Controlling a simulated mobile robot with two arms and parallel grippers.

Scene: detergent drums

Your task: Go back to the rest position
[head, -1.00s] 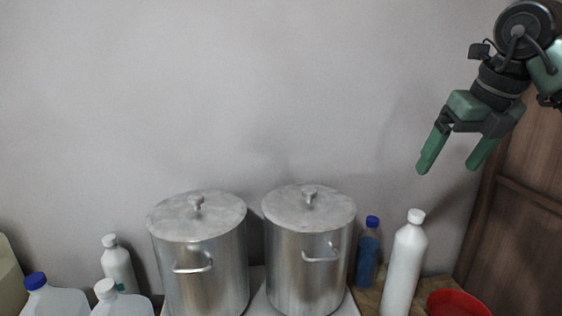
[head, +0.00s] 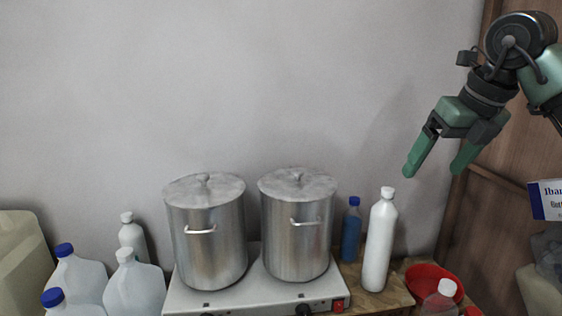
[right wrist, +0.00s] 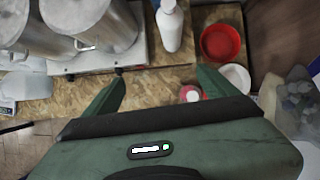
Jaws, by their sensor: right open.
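My right gripper (head: 436,170) hangs at the upper right in the head view, in front of the wall and above the table. Its green fingers are apart with nothing between them. In the right wrist view its fingers (right wrist: 160,88) are spread above the bare wooden tabletop. Two lidded metal drums, the left one (head: 207,240) and the right one (head: 297,235), stand upright on a white hot plate (head: 255,292), apart from the gripper. My left gripper is not in view.
A tall white bottle (head: 379,245) and a blue bottle (head: 351,232) stand right of the drums, near a red bowl (head: 420,275). Several jugs (head: 135,290) stand at the left. A brown wooden panel (head: 480,225) is at the right. The wall space above the drums is clear.

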